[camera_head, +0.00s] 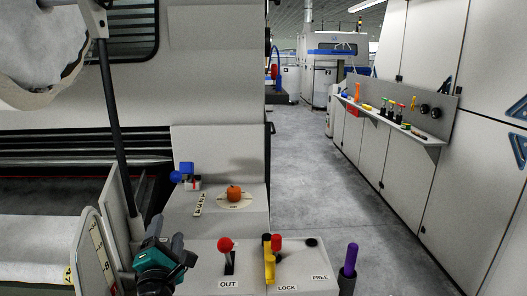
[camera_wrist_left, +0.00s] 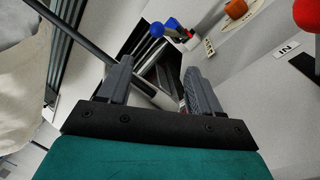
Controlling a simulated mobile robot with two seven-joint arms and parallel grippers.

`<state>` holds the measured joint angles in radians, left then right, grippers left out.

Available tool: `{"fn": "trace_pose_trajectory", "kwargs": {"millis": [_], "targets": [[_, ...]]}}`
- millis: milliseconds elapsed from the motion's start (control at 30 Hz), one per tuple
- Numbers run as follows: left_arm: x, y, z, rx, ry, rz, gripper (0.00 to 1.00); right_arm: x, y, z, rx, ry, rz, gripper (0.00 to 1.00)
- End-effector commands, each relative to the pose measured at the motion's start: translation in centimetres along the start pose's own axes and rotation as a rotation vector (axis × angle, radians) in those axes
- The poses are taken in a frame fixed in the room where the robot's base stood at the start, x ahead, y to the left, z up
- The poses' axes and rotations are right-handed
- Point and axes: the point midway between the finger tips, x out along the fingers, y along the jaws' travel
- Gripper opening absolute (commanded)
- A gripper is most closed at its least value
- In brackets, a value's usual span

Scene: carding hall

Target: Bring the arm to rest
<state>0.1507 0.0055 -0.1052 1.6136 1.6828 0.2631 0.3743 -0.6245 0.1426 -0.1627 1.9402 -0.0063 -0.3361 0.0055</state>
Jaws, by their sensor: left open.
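My left gripper (camera_head: 166,238), teal and dark, hangs low at the front of the grey console. In the left wrist view its two fingers (camera_wrist_left: 158,70) stand apart with nothing between them. A black bar (camera_head: 112,120) slants down from the pale roll (camera_head: 45,45) at upper left. A red-ball lever (camera_head: 225,244) stands by the OUT label, right of my gripper and apart from it. A yellow lever (camera_head: 268,262) with a red knob (camera_head: 276,240) beside it stands near the LOCK label. My right gripper is not in view.
An orange knob (camera_head: 234,193) and a blue-ball lever (camera_head: 175,177) sit farther back on the console. A purple handle (camera_head: 350,258) stands at its right. A tool shelf (camera_head: 392,122) lines the right wall. The grey floor aisle (camera_head: 325,185) is clear.

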Motion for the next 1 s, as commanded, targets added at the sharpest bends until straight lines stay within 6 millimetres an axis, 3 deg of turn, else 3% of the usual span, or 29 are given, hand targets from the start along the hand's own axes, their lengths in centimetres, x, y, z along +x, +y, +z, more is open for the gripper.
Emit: {"fn": "trace_pose_trajectory", "kwargs": {"millis": [367,500,700,833,1000], "targets": [[-14.0,-9.5,-1.6,1.032,-0.346,-0.224,0.64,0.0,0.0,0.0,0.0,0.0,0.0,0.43],[-20.1,-12.9,-3.4,1.394,-0.511,-0.342,0.64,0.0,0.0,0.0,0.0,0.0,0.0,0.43],[-27.6,-15.6,-6.7,1.817,-0.729,-0.491,0.64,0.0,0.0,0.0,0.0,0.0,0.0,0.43],[-30.4,-16.0,-8.1,1.973,-0.816,-0.546,0.64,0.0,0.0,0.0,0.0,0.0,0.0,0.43],[-31.5,-16.1,-8.7,2.042,-0.853,-0.568,0.64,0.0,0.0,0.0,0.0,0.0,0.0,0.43]]}}
